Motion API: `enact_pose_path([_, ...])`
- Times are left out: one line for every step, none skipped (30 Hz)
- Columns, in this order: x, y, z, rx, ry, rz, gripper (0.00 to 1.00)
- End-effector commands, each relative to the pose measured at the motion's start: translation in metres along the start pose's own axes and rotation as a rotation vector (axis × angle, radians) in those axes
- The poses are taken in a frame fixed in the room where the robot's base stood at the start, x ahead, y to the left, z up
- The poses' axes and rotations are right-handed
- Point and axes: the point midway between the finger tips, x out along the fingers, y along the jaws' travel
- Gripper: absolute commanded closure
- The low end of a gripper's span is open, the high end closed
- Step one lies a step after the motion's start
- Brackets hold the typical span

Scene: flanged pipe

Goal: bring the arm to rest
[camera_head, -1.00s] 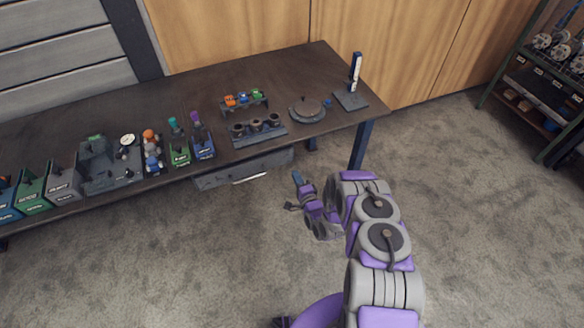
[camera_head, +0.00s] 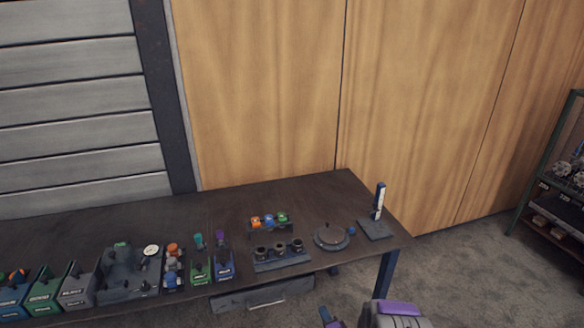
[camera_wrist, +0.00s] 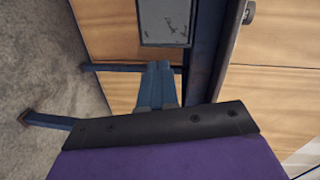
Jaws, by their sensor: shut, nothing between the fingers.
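My gripper shows in the wrist view as two blue-grey fingers (camera_wrist: 157,80) closed together, with nothing between them. Behind them are a black bracket and my purple wrist. The rest of my arm is out of frame.
On the bench stand a round grey flange (camera_head: 331,236), an upright blue-white post (camera_head: 379,200), a holder with dark cups (camera_head: 280,260), coloured caps (camera_head: 269,220) and several labelled bins (camera_head: 45,291). A drawer (camera_head: 262,297) hangs underneath. A shelf rack (camera_head: 560,190) stands far right.

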Motion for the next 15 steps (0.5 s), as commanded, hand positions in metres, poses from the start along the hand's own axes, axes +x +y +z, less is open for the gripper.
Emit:
enact_pose_path([0.008,-0.012,-0.008,-0.049,-0.006,0.028,1.0])
enact_pose_path([0.011,-0.016,-0.013,-0.078,-0.008,0.052,1.0])
enact_pose_path([0.013,-0.02,-0.019,-0.113,-0.013,0.085,1.0])
enact_pose_path([0.015,-0.025,-0.024,-0.141,-0.016,0.108,1.0])
enact_pose_path([0.016,-0.029,-0.029,-0.166,-0.019,0.131,1.0])
enact_pose_path([0.018,-0.034,-0.034,-0.2,-0.024,0.165,1.0])
enact_pose_path([0.019,-0.04,-0.039,-0.227,-0.026,0.186,1.0])
enact_pose_path([0.019,-0.043,-0.043,-0.251,-0.03,0.212,1.0])
enact_pose_path([0.02,-0.05,-0.049,-0.285,-0.033,0.241,1.0])
enact_pose_path([0.02,-0.056,-0.053,-0.309,-0.037,0.265,1.0])
enact_pose_path([0.02,-0.061,-0.058,-0.333,-0.04,0.286,1.0])
enact_pose_path([0.019,-0.067,-0.063,-0.363,-0.046,0.319,1.0])
enact_pose_path([0.018,-0.074,-0.067,-0.385,-0.048,0.34,1.0])
enact_pose_path([0.017,-0.079,-0.071,-0.407,-0.051,0.364,1.0])
enact_pose_path([0.014,-0.086,-0.075,-0.434,-0.057,0.396,1.0])
